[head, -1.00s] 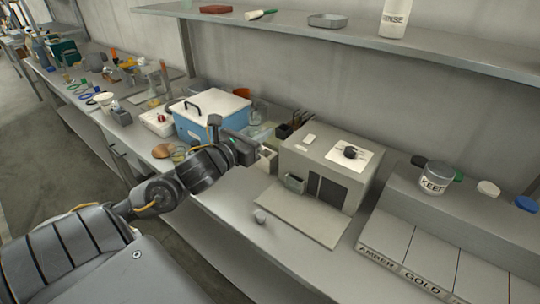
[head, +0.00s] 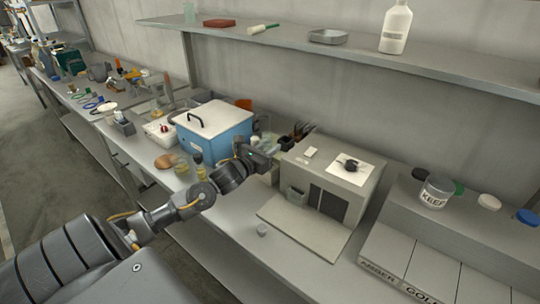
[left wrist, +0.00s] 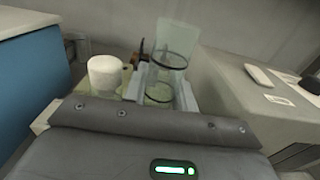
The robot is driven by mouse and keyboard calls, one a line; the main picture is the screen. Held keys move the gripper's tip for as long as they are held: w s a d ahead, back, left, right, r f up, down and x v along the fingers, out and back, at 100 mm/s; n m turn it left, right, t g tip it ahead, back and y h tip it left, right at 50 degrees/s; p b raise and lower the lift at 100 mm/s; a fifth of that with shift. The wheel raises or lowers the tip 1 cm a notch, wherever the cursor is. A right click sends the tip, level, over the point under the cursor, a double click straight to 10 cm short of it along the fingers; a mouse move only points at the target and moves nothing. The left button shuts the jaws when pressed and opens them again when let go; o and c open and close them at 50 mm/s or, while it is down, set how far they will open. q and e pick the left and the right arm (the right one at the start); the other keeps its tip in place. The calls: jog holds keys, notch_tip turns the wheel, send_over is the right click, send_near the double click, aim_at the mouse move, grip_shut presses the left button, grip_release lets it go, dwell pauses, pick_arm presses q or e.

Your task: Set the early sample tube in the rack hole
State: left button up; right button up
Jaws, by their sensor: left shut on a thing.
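My left gripper (head: 273,169) is beside the left side of a grey box-shaped unit, above the bench. In the left wrist view its pale fingers (left wrist: 160,84) are shut on a clear tube (left wrist: 178,64) with dark rings and a faint yellowish content low down. The tube looks roughly upright; its lower end is hidden by the gripper body. I cannot read a label on it. The rack and its hole cannot be made out; the area behind the gripper is partly hidden. My right gripper is not in view.
The grey unit (head: 333,165) stands right of the gripper, a blue box with white lid (head: 214,132) to its left. A white round-topped object (left wrist: 105,73) is left of the tube. A shelf (head: 330,52) runs above.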

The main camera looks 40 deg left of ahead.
pick_arm(q)
notch_tip(320, 180, down, 3)
jog(key=shift+w+a+f+p, duration=0.1)
jog(key=shift+p, duration=0.45)
jog(key=shift+f+b, duration=0.6)
jog(key=shift+f, duration=0.1)
jog(key=o, duration=0.7)
jog(key=shift+r, duration=0.2)
